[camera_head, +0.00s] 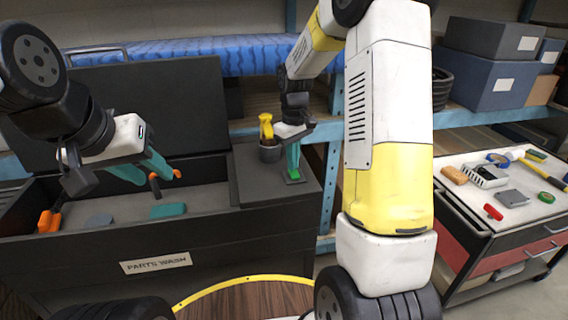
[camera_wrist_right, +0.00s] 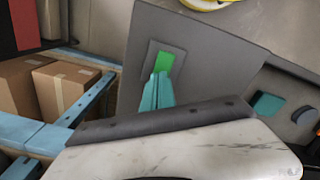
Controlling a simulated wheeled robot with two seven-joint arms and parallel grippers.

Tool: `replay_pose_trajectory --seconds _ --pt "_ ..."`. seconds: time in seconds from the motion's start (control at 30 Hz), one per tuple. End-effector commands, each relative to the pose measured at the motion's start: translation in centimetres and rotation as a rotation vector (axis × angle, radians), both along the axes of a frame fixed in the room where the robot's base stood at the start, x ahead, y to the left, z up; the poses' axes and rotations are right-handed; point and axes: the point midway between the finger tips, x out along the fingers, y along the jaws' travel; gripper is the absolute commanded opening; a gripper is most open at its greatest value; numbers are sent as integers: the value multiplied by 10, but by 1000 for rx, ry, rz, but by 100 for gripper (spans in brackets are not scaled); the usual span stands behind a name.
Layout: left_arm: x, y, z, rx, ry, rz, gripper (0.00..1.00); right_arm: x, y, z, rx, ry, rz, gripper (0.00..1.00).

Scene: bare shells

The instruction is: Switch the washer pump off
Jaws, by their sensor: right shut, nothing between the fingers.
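The parts washer (camera_head: 70,255) is a dark open tub with a raised lid and a "PARTS WASH" label. On the flat ledge at its right end is a green switch (camera_head: 295,180) on a grey plate. It also shows in the right wrist view (camera_wrist_right: 164,62). My right gripper (camera_head: 293,170) is shut and empty, its teal fingers pointing down at the switch. In the wrist view the fingertips (camera_wrist_right: 159,76) overlap the switch's lower edge; I cannot tell whether they touch. My left gripper (camera_head: 157,178) is open and empty above the tub.
A dark cup (camera_head: 269,153) holding a yellow-handled item (camera_head: 266,127) stands behind the switch. Orange-handled tools (camera_head: 50,220) and a teal block (camera_head: 168,210) lie in the tub. A tool cart (camera_head: 470,215) stands at right; shelves with boxes (camera_head: 485,80) are behind.

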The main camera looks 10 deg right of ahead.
Motion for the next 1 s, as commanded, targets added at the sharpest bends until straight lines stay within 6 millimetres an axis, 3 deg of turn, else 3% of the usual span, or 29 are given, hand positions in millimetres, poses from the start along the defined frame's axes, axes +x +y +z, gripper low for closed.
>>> replay_pose_trajectory --seconds 0.7,1.0 --pt "0 0 0 0 0 0 36 1 0 59 0 -4 1 0" --pt "0 0 0 0 0 0 36 0 1 64 0 -2 1 0"
